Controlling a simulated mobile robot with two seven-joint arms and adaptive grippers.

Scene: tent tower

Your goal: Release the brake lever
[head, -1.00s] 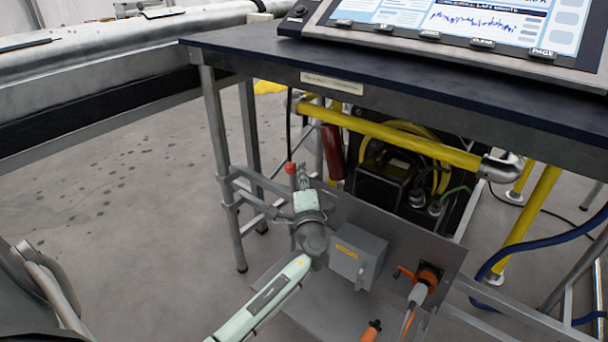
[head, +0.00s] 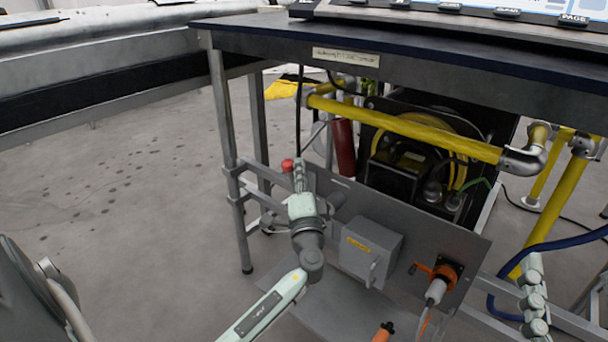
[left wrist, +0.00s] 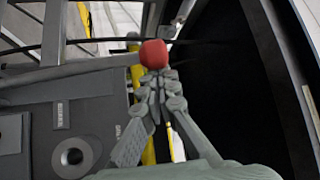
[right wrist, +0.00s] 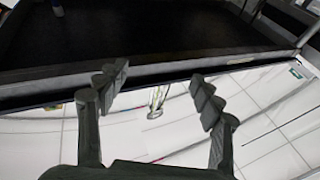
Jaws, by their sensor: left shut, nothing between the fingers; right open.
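The brake lever shows as a round red knob (head: 287,165) left of the grey panel under the table; its shaft is mostly hidden. My left gripper (head: 299,172) is right beside the knob in the head view. In the left wrist view the red knob (left wrist: 153,53) sits just beyond the tips of my left gripper (left wrist: 157,82). The fingers are shut together with nothing between them, and I cannot tell whether they touch the knob. My right gripper (right wrist: 162,88) is open and empty in the right wrist view.
A grey box with an orange label (head: 370,252) and an orange connector (head: 440,280) are on the panel (head: 410,225). A yellow pipe (head: 405,130) runs above. The dark table (head: 400,50) overhangs. Open floor (head: 130,190) lies left.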

